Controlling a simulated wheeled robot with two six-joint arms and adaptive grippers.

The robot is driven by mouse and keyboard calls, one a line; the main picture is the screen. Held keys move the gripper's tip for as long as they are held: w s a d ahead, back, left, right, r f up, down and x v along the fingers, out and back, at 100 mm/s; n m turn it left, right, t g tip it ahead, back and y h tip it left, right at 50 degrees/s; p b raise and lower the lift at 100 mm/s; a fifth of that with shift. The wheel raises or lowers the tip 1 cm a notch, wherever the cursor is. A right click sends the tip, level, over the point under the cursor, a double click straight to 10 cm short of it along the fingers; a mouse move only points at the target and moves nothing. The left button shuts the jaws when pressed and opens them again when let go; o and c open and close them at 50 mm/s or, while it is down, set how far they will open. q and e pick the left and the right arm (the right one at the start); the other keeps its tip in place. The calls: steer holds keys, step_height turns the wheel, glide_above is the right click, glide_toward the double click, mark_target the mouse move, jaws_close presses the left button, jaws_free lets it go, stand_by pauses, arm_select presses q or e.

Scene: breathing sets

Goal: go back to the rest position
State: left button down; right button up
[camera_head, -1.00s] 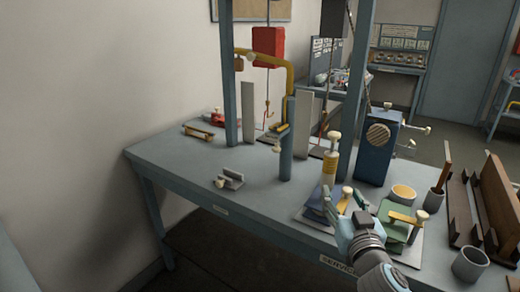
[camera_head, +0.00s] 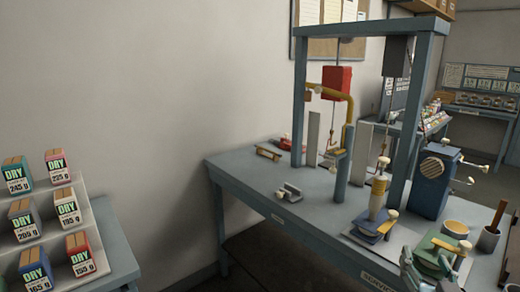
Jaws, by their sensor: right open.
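My right gripper (camera_head: 425,268) is at the bottom right of the head view, open, with its lower part cut off by the picture edge. It appears in front of the green block (camera_head: 437,250) at the table's near edge. I see nothing between its fingers; whether it touches the block I cannot tell. My left gripper is not in view.
A shelf of DRY boxes (camera_head: 85,213) stands left. Bare wall lies between.

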step_height(320, 180, down, 9)
steer(key=s+a+g+y, duration=0.1)
steer(key=s+a+g, duration=0.1)
steer(key=g, duration=0.1)
steer(key=s+a+f+n+g+y, duration=0.3)
steer(key=s+a+f+g, duration=0.25)
steer(key=s+f, duration=0.5)
steer(key=s+a+f+n+g+y, duration=0.2)
steer(key=s+a+f+g, duration=0.3)
steer(key=s+f, duration=0.55)
step_height(320, 180, down, 18)
steer(key=s+p, duration=0.1)
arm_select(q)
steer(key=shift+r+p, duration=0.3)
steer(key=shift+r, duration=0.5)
arm_select(e)
steer(key=s+d+f+g, duration=0.1)
steer(key=s+f, duration=1)
steer(key=s, duration=0.2)
steer(key=shift+s+d+f+g, duration=0.15)
steer(key=shift+s+d+g, duration=0.1)
steer(key=shift+s+g, duration=0.15)
